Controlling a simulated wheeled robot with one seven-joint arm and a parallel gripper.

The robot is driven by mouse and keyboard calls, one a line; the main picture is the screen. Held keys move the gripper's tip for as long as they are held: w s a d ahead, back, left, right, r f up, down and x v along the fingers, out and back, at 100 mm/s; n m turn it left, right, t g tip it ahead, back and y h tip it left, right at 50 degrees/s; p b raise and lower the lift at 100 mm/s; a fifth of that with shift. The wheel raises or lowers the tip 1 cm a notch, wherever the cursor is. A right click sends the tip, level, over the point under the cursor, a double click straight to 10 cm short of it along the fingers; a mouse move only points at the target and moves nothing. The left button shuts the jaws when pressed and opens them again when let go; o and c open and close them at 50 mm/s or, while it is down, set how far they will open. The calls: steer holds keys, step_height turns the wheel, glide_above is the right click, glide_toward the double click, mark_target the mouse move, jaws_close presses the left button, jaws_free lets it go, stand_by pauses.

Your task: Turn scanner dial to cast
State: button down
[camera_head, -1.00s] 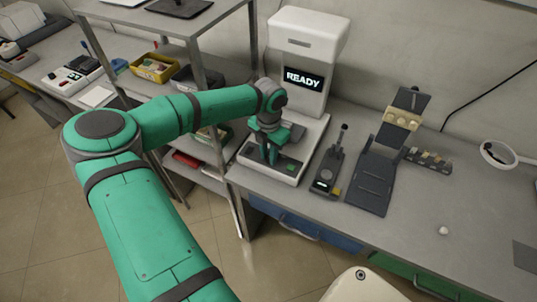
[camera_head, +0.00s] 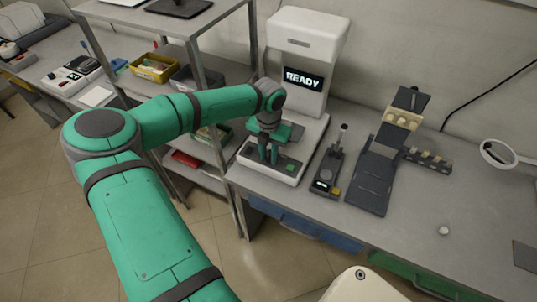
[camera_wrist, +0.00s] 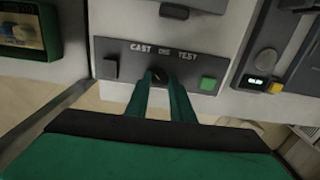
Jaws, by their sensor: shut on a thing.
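The white scanner (camera_head: 308,65) stands at the back of the bench, its screen (camera_head: 304,79) reading READY. Its dark front panel (camera_wrist: 122,57) fills the middle of the wrist view, with the labels CAST, a small blurred middle word and TEST. The dark dial (camera_wrist: 157,75) sits below the middle label; its pointer direction is hard to make out. My gripper (camera_wrist: 160,88) is shut on the dial, a green finger on each side. In the head view my gripper (camera_head: 269,155) is at the scanner's front and hides the dial. A green button (camera_wrist: 207,84) is right of the dial.
A small dark device (camera_head: 326,175) with a yellow button stands right of the scanner. A metal shelf (camera_head: 196,72) stands left. The right bench top is mostly clear.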

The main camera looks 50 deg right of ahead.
mark_target(269, 158)
steer(key=c, duration=1.5)
jaws_free()
steer(key=shift+s+d, duration=0.1)
steer(key=shift+d, duration=0.15)
steer(key=shift+c, duration=0.2)
steer(key=shift+a, duration=0.1)
steer(key=shift+r, duration=0.1)
step_height(269, 158, up, 11)
steer(key=shift+f, duration=0.2)
